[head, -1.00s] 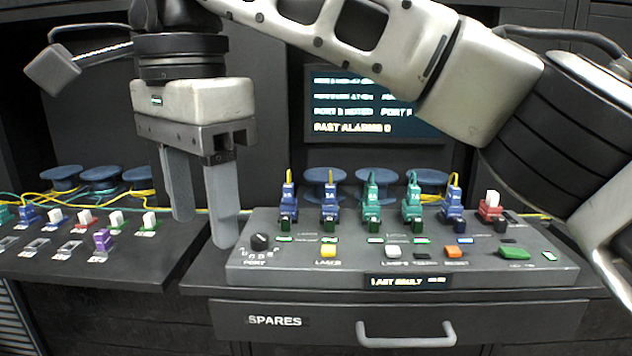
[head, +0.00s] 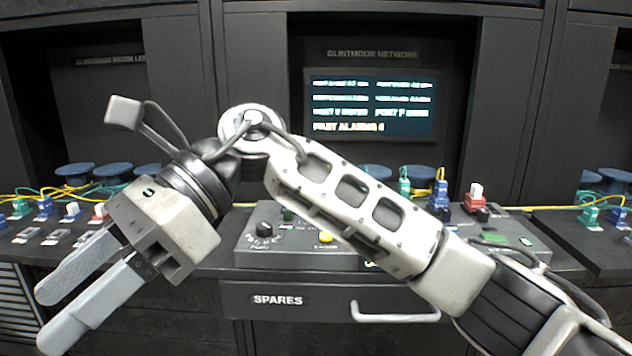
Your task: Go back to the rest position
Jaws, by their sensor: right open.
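My right gripper (head: 62,312) is at the lower left of the head view, in front of the bench edge. Its two grey fingers are apart with nothing between them, pointing down and left. My right arm crosses the middle of the view and hides much of the grey control panel (head: 245,256). My left gripper is not in view.
The panel's black knob (head: 264,230) and yellow button (head: 326,237) show left of my arm. Blue and red plugs (head: 476,196) stand at its right. The drawer marked SPARES (head: 258,308) is shut below. A lit screen (head: 370,105) is behind. More connectors line the left bench.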

